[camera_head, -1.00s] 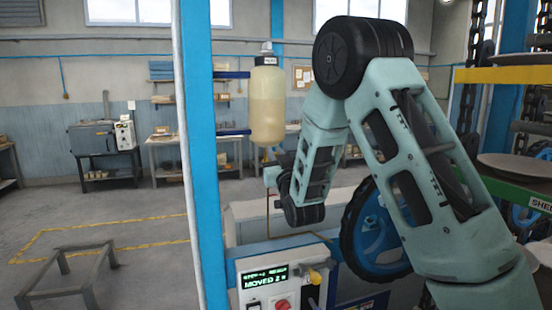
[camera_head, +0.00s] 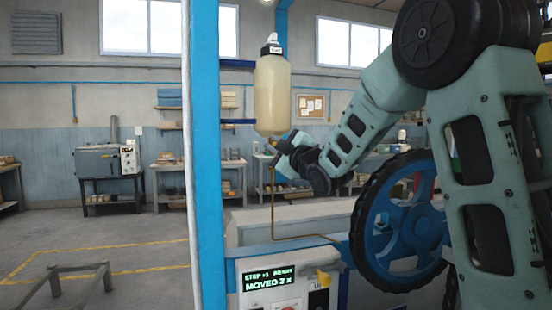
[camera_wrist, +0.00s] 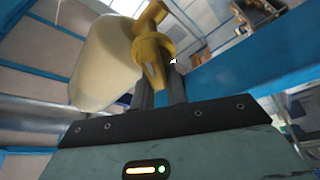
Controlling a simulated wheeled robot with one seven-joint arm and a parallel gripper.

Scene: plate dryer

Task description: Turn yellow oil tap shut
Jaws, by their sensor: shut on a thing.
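The oil bottle (camera_head: 272,95), pale yellow with a dark cap, hangs on the blue post. It also shows large in the wrist view (camera_wrist: 103,62). The yellow tap (camera_wrist: 152,55) is below the bottle, and its lever sits between my fingers in the wrist view. My gripper (camera_wrist: 163,92) is shut on the tap. In the head view my gripper (camera_head: 276,143) is at the bottle's underside, small and partly merged with the tap, so the lever's exact angle cannot be told there.
A blue post (camera_head: 204,150) stands just left of the bottle. A thin brown pipe (camera_head: 272,205) runs down from the tap. A large blue wheel (camera_head: 405,222) with a dark rim is below my arm. A control panel (camera_head: 283,285) with a green-lettered display stands at the bottom.

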